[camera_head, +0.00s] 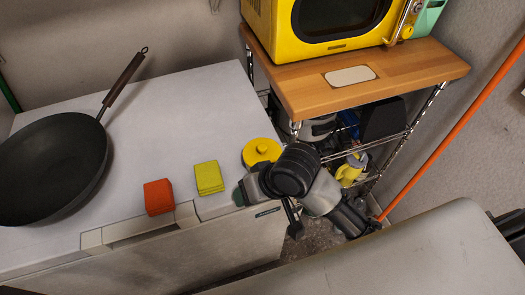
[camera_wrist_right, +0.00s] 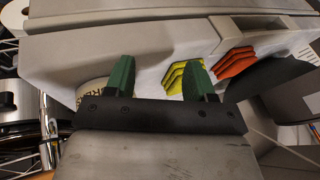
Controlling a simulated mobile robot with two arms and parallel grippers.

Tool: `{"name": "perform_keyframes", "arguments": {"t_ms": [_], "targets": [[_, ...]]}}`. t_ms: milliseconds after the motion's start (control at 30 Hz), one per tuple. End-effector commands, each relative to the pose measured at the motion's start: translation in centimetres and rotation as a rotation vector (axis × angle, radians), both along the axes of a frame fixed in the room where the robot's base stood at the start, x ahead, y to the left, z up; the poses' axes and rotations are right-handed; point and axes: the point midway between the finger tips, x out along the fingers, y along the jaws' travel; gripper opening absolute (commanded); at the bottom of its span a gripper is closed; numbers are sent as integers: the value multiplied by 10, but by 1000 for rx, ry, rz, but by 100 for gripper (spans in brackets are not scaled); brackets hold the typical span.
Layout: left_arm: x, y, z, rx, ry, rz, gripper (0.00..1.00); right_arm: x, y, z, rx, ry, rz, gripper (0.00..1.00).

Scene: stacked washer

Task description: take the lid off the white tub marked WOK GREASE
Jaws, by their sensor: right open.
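A round yellow lid with a small knob (camera_head: 262,151) shows in the head view near the right edge of the white worktop. The tub beneath it is mostly hidden there by the lid and my right arm. In the right wrist view, part of the pale tub (camera_wrist_right: 91,92) with dark lettering shows behind the left finger; the full marking is not readable. My right gripper (camera_head: 240,194) is at the worktop's front edge, just in front of the lid. Its green fingers (camera_wrist_right: 157,64) are apart with nothing between them. My left gripper is out of view.
A yellow sponge stack (camera_head: 209,177) and a red one (camera_head: 159,197) lie left of my right gripper. A black wok (camera_head: 50,165) fills the worktop's left. A wire rack with a wooden top (camera_head: 420,68) and yellow microwave (camera_head: 290,40) stands right.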

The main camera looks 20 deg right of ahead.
Motion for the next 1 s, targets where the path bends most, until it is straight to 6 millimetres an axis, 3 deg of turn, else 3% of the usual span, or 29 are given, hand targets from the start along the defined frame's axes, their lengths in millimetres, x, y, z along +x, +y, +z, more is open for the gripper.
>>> {"name": "perform_keyframes", "arguments": {"t_ms": [133,267,500,700,833,1000], "targets": [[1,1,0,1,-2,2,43,27,18,29,0,87,-20,54],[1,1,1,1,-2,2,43,46,16,51,-59,201,-118,54],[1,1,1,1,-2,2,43,81,-26,98,-214,365,-470,54],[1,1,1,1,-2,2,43,95,-55,128,-272,430,-718,54],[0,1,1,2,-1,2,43,97,-62,131,-282,447,-780,54],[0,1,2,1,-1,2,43,96,-62,105,-284,452,-786,54]]}}
